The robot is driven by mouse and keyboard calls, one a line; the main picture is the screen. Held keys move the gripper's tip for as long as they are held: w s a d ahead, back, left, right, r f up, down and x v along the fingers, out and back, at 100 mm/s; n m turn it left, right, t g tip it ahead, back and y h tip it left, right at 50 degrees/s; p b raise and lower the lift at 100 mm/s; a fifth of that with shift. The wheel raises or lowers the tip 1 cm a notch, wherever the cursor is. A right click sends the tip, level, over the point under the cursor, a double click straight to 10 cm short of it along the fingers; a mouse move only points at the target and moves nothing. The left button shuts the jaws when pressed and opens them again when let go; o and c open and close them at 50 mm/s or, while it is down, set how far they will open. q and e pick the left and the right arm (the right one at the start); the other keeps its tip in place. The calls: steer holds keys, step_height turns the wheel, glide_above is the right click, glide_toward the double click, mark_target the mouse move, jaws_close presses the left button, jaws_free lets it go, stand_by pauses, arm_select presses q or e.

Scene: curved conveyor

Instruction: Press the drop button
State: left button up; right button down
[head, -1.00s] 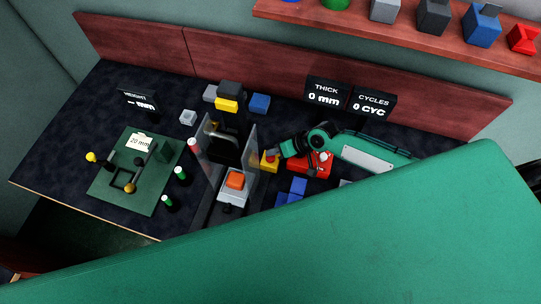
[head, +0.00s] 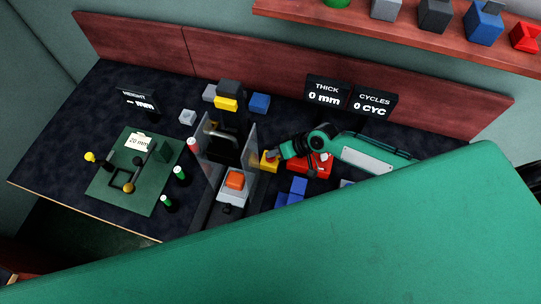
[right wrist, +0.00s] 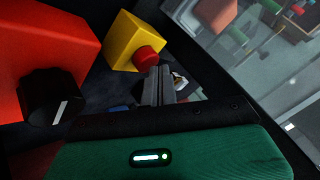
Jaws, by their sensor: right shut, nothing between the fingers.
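A small yellow box (head: 268,166) with a red button stands just right of the clear-walled machine (head: 222,143). In the right wrist view the yellow box (right wrist: 122,37) carries a round red button (right wrist: 147,58) on its side; no label is readable. My right gripper (head: 276,155) is beside this box in the head view. In the right wrist view its shut, empty fingers (right wrist: 158,84) lie very close to the button; I cannot tell whether they touch it. My left gripper is not in view.
A red box (head: 318,167) stands under my right arm; its black knob (right wrist: 50,98) shows in the right wrist view. An orange block (head: 235,180) sits at the machine's front. Blue blocks (head: 292,192) lie nearby. The displays (head: 349,97) read 0 mm and 0 CYC.

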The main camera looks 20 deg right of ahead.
mark_target(274, 158)
steer(key=shift+f+b, duration=0.35)
steer(key=shift+f, duration=0.15)
steer(key=shift+r, duration=0.1)
stand_by(0.5)
steer(key=shift+r+p, duration=0.85)
steer(key=shift+r, duration=0.05)
steer(key=shift+r, duration=0.15)
step_height(274, 158, up, 5)
steer(key=p, duration=0.4)
stand_by(0.5)
